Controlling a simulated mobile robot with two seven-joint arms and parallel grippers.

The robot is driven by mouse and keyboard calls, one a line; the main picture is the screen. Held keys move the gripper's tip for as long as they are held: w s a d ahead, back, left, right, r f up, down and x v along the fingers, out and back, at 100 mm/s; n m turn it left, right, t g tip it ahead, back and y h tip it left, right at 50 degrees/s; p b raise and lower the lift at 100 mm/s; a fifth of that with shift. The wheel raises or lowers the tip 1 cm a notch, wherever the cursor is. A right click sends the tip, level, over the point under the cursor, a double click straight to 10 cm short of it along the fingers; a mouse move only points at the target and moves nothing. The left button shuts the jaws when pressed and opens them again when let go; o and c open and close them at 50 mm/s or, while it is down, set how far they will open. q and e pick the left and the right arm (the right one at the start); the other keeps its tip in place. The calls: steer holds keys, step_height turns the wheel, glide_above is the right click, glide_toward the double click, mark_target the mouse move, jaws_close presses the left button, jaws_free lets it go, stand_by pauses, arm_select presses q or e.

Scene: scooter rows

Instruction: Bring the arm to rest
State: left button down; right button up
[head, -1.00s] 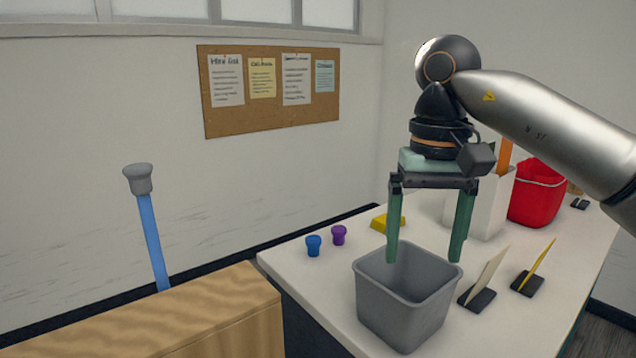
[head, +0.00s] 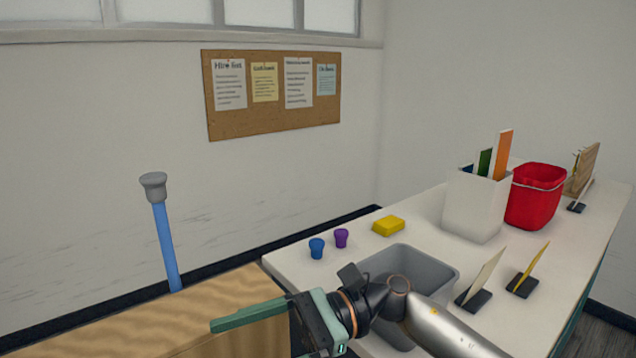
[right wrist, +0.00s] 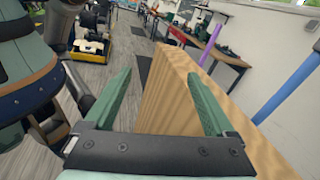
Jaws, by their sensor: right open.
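My right gripper (head: 245,325) is low in the head view, in front of the grey bin and beside the wooden panel's top. Its green fingers point left. In the right wrist view the two fingers (right wrist: 160,95) are spread apart with nothing between them. The wooden panel (right wrist: 165,88) stands just beyond and to the right of them; I cannot tell whether they touch it. My right arm (head: 440,325) comes in from the lower right and covers part of the grey bin (head: 440,268). My left gripper is not in view.
A blue post with a grey cap (head: 163,235) rises behind the wooden panel. On the white table stand a blue cup (head: 316,248), a purple cup (head: 341,238), a yellow block (head: 388,226), a white holder (head: 470,210), a red bucket (head: 535,198) and small card stands (head: 525,285).

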steer(key=w+d+f+n+t+h+p, duration=0.15)
steer(key=w+d+f+n+t, duration=0.35)
steer(key=n+t, duration=0.9)
steer(key=w+d+f+n+t+h+p, duration=0.15)
steer(key=w+d+f+n+t, duration=0.55)
steer(key=n, duration=1)
steer(key=s+d+f+m+g+h, duration=0.2)
steer(key=s+d+f+m+h, duration=0.3)
steer(key=s+d+f+m, duration=0.2)
steer(key=s+d+f+m+g+h, duration=0.2)
steer(key=s+d+f+m+h, duration=0.3)
steer(key=s+f+m, duration=0.6)
steer(key=s+d+f, duration=0.1)
steer(key=s+f, duration=0.3)
steer(key=f, duration=0.4)
steer(key=shift+s+d+f+g+h+p, duration=0.2)
steer(key=shift+s+d+g+h+p, duration=0.1)
steer(key=shift+s+d+h+p, duration=0.1)
